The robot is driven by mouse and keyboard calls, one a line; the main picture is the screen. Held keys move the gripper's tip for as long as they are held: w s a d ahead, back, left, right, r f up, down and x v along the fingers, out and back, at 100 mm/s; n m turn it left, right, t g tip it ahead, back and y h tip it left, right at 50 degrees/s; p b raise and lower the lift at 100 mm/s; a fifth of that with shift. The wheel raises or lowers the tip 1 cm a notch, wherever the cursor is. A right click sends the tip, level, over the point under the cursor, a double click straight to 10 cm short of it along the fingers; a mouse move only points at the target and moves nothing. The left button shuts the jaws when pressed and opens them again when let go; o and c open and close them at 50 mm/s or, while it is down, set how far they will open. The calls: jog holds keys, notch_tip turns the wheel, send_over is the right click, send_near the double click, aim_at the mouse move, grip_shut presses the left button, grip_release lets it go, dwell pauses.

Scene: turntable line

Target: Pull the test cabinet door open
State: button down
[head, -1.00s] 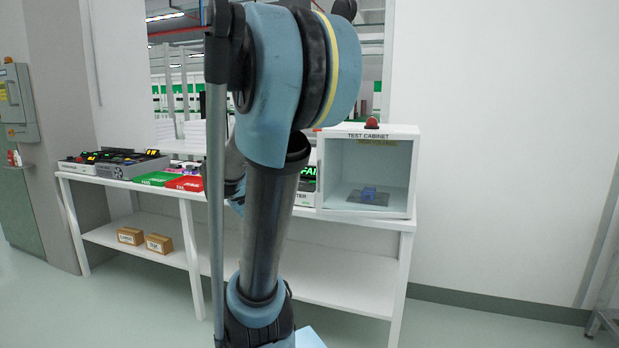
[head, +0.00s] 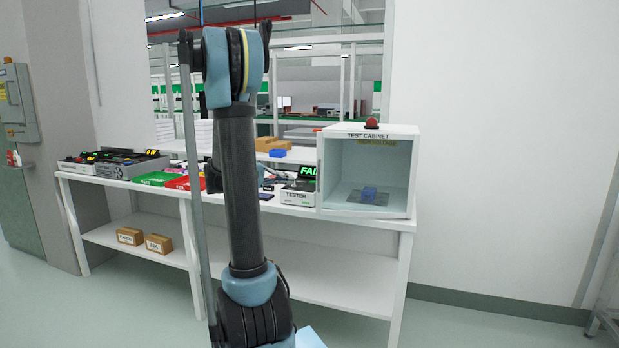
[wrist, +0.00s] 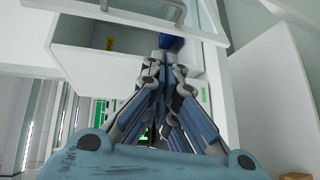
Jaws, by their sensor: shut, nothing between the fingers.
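The test cabinet (head: 395,132) is a white box at the right end of the bench, with a red lamp on top. In the wrist view the white-framed door (wrist: 75,10) crosses the top, with a bar handle (wrist: 181,12). I cannot tell whether the door is fully shut. My gripper (wrist: 171,45) is shut and empty, its tips just below the handle in the picture, apparently not around it. In the head view my arm mostly hides the gripper.
A tester (head: 298,196) with a lit display stands left of the cabinet. Green (head: 158,179) and red (head: 185,183) trays and grey equipment (head: 132,167) lie farther left on the bench. Two cardboard boxes (head: 158,243) sit on the lower shelf.

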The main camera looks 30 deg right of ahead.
jog(key=d+m+g+h, duration=0.1)
jog(key=d+g+h, duration=0.1)
jog(key=d, duration=0.9)
jog(key=shift+s+a+r, duration=0.25)
jog(key=shift+s+a, duration=0.25)
jog(key=shift+s, duration=0.15)
jog(key=shift+s+a+r, duration=0.2)
jog(key=shift+s+a, duration=0.3)
jog(key=shift+s, duration=0.1)
jog(key=shift+t, duration=0.3)
